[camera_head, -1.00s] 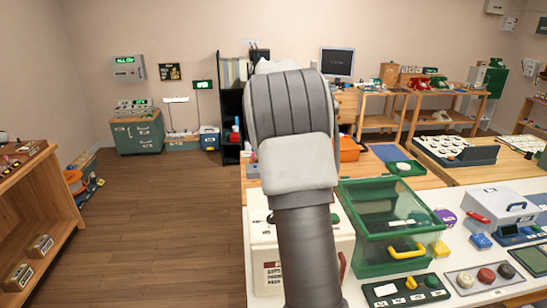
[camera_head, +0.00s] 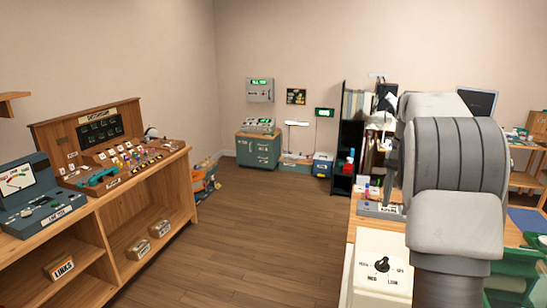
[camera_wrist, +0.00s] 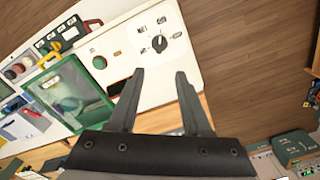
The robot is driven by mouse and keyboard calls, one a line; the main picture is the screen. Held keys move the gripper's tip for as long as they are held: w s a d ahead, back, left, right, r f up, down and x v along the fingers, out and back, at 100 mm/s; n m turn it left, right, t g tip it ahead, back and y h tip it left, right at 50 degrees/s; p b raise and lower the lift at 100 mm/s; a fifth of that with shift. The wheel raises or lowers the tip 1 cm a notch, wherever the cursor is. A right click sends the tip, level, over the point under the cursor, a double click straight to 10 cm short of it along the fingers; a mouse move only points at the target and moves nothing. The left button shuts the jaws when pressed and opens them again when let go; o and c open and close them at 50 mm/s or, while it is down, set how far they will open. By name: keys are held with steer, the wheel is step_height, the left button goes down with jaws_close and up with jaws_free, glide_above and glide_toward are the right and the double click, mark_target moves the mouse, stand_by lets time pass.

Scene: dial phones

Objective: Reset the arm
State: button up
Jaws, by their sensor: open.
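My gripper (camera_wrist: 158,85) shows in the wrist view with its two dark fingers spread apart and nothing between them. It points down over a white panel box with a black knob (camera_wrist: 159,43). In the head view my arm fills the right side and the gripper itself is hidden. The same white box (camera_head: 381,268) stands below and left of the arm there.
A green clear-sided bin (camera_wrist: 70,92) lies left of the fingers in the wrist view. A wooden shelf bench (camera_head: 170,195) with consoles stands at the left. A green cabinet (camera_head: 257,151) and a black bookshelf (camera_head: 349,135) stand at the back wall. The wood floor (camera_head: 255,235) between is clear.

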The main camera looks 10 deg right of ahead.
steer(key=s+a+r+n+t, duration=0.2)
steer(key=s+a+r+n, duration=0.1)
steer(key=s+a, duration=0.4)
steer(key=s+a+r+n+t, duration=0.1)
steer(key=s+a+r+n, duration=0.15)
steer(key=s+a, duration=0.4)
steer(key=s+a+f+n+t, duration=0.1)
steer(key=s+a+f+n, duration=0.1)
steer(key=s+a, duration=0.3)
steer(key=s+a+f+n+t, duration=0.1)
steer(key=s+a+f+n, duration=0.2)
steer(key=s+a, duration=0.2)
steer(key=s, duration=0.2)
steer(key=shift+s+a+f+t, duration=0.3)
steer(key=shift+a+f, duration=0.05)
steer(key=shift+f, duration=0.05)
